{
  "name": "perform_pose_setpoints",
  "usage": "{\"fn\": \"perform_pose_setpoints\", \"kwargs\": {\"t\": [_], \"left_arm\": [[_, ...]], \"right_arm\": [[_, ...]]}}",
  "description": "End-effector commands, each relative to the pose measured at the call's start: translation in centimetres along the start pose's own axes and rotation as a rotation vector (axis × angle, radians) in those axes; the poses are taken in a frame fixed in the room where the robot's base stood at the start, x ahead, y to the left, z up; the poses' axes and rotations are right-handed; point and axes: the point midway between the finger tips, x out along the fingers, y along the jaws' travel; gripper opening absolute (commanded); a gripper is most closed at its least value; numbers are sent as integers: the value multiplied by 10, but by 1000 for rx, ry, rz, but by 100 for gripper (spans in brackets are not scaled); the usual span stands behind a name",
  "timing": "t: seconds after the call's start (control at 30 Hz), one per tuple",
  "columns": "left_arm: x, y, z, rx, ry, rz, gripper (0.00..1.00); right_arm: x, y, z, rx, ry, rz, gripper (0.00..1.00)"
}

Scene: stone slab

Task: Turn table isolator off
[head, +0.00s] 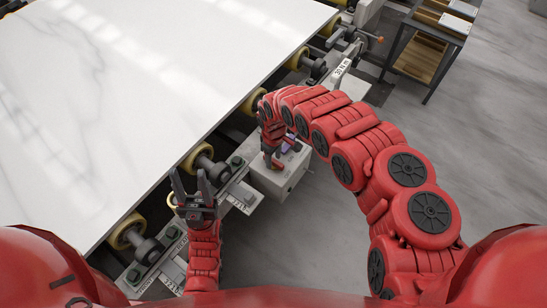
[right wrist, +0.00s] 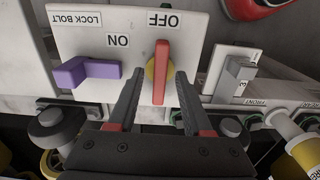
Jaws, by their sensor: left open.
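The isolator is a red handle (right wrist: 161,70) on a yellow disc, set on a white panel (right wrist: 195,30). In the right wrist view the handle stands straight up in the picture, its upper end by the OFF label (right wrist: 164,19); the ON label (right wrist: 118,41) is to its left. My right gripper (right wrist: 158,78) is open, one finger on each side of the handle's lower part, with gaps visible. In the head view my right gripper (head: 272,160) hides the handle at the grey control box (head: 280,181). My left gripper (head: 190,178) is open and empty beside the table edge.
A purple lever (right wrist: 88,73) by a LOCK BOLT label sits left of the handle; a grey lever (right wrist: 238,75) is to the right. The white stone slab (head: 120,85) lies on yellow rollers (head: 200,158). Floor at right is clear up to a cart (head: 435,45).

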Motion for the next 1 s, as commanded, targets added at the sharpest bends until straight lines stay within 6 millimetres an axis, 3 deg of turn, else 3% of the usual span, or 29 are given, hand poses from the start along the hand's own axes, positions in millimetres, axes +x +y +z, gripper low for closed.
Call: {"fn": "perform_pose_setpoints", "kwargs": {"t": [0.23, 0.43, 0.77, 0.9, 1.0], "left_arm": [[0, 0, 0, 0, 0, 0, 50], [-1, 0, 0, 0, 0, 0, 50], [2, 0, 0, 0, 0, 0, 50], [30, -2, -5, 0, 0, 0, 50], [44, -2, -8, 0, 0, 0, 50]], "right_arm": [[-3, 1, 0, -1, 0, 1, 50], [-26, 1, 0, -3, -1, 3, 50], [-96, 3, 0, 2, 0, 7, 50], [-140, 4, 0, 1, 4, 6, 50], [-157, 2, 1, 1, 1, 1, 50]]}}
